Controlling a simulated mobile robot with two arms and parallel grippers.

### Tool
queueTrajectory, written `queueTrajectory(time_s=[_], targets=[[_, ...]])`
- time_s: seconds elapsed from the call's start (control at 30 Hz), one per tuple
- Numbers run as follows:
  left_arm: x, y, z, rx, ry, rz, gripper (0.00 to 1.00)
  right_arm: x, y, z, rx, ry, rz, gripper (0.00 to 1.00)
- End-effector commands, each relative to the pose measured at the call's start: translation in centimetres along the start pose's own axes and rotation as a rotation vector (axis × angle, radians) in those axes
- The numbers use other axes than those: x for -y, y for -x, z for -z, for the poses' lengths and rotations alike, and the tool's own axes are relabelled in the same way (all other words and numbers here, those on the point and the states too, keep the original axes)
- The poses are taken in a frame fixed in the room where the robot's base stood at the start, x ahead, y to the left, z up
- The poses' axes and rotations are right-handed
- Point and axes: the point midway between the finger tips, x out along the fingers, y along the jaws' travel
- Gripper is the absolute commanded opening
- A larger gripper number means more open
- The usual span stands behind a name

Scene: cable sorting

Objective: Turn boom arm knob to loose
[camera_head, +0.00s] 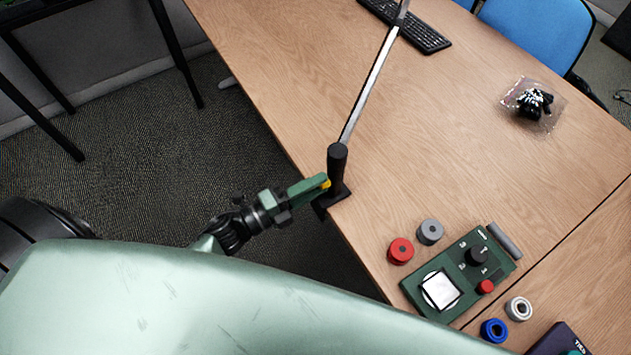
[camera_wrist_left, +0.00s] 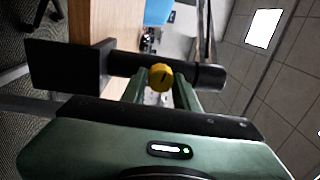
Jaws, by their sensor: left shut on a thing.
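The boom arm (camera_head: 368,88) is a silver pole rising from a black clamp post (camera_head: 337,168) fixed at the table's near left edge. A yellow knob (camera_wrist_left: 160,77) with a dark mark sits on the post; in the head view only a little yellow shows at the fingertips. My left gripper (camera_head: 322,184) reaches the post from the left. In the left wrist view its green fingers (camera_wrist_left: 160,85) stand on either side of the yellow knob and are shut on it. The mark's setting cannot be read. My right gripper is not in view.
The wooden table (camera_head: 440,130) holds a green device (camera_head: 460,275), a red roll (camera_head: 400,251), a grey roll (camera_head: 430,231), a blue roll (camera_head: 494,331) and a bag with black cable (camera_head: 534,103). A keyboard (camera_head: 425,35) lies at the back. The table's middle is clear.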

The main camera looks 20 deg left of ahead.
Motion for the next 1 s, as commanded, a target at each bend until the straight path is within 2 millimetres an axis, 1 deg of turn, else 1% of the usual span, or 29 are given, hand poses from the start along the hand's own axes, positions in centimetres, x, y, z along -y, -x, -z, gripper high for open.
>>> queueTrajectory(time_s=[0.2, 0.4, 0.97, 1.0], targets=[[0.03, 0.02, -0.03, 0.007, 0.123, -0.001, 0.00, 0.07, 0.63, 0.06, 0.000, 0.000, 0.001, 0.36], [-0.01, 0.02, -0.03, 0.011, 0.186, 0.000, 0.00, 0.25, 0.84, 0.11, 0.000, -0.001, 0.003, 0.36], [-0.08, 0.03, -0.02, 0.013, 0.212, 0.000, 0.00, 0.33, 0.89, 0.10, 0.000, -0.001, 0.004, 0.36], [-0.08, 0.04, -0.02, 0.013, 0.212, 0.000, 0.41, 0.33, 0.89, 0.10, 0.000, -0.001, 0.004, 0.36]])
